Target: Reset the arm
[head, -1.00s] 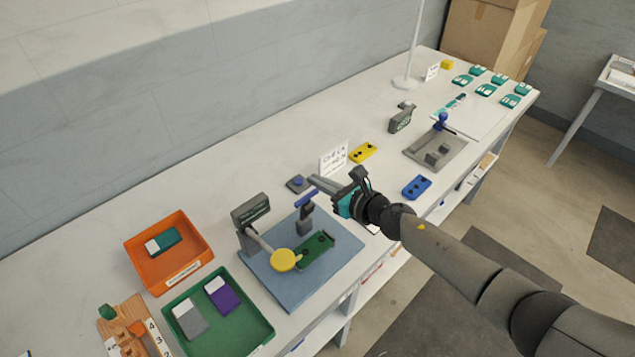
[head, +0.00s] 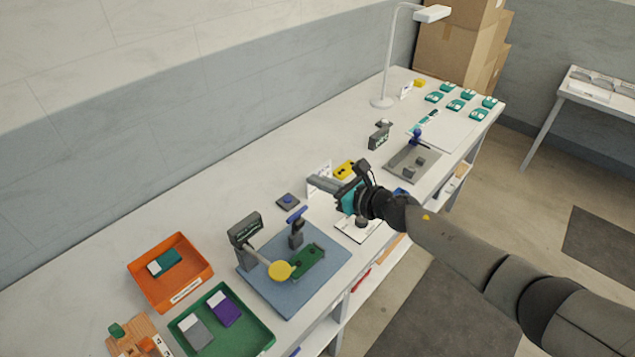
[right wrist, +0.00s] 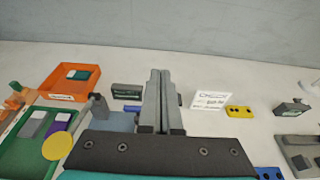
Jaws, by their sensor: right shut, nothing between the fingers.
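My right arm comes in from the right in the head view. Its gripper (head: 313,182) is shut and empty, held above the bench to the right of and above the press's blue handle (head: 297,214). In the right wrist view the two fingers (right wrist: 160,80) lie together with nothing between them. The near press stands on a blue mat (head: 285,299). It has a dark post, a yellow disc (head: 279,271) and a green plate (head: 308,261). The wrist view also shows the yellow disc (right wrist: 57,146). My left gripper is not in view.
An orange tray (head: 199,291) and a green tray (head: 259,340) stand at the left. A sign (head: 318,171), a yellow plate (head: 345,168) and a small dark block with a blue button (head: 288,201) are near the gripper. A grey fixture (head: 400,170) and a lamp (head: 381,102) stand farther back.

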